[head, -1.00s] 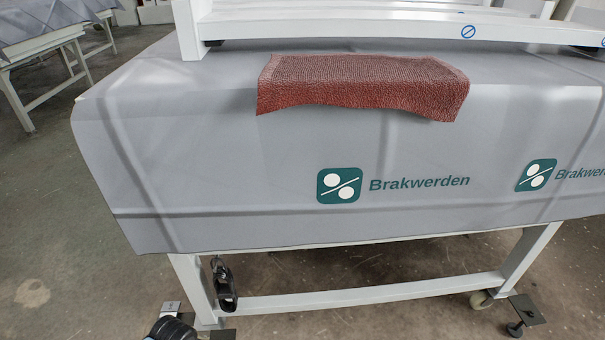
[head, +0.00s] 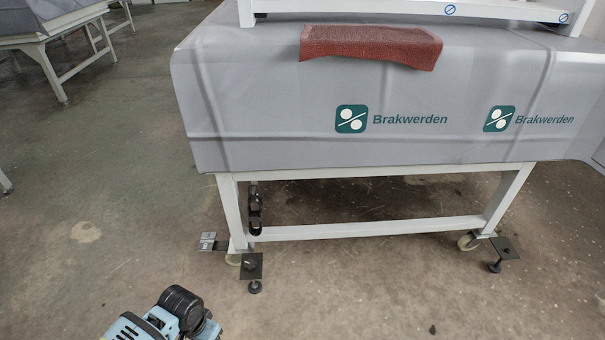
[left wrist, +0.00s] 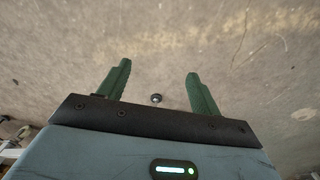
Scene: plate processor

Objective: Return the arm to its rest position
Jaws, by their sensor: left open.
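My left gripper (left wrist: 158,87) shows in the left wrist view with its two green fingers apart and nothing between them. Bare concrete floor lies behind the fingers. In the head view part of my left arm, blue-grey and black, shows at the bottom left, well in front of the table (head: 270,130). The gripper's fingers cannot be made out there. My right arm and right gripper are in neither view.
The table has a grey cover with Brakwerden logos and stands on white legs with castors and levelling feet. A red cloth (head: 370,45) hangs over its edge below a white frame (head: 420,10). Another covered table (head: 45,25) stands at far left. The floor (head: 110,200) between is clear.

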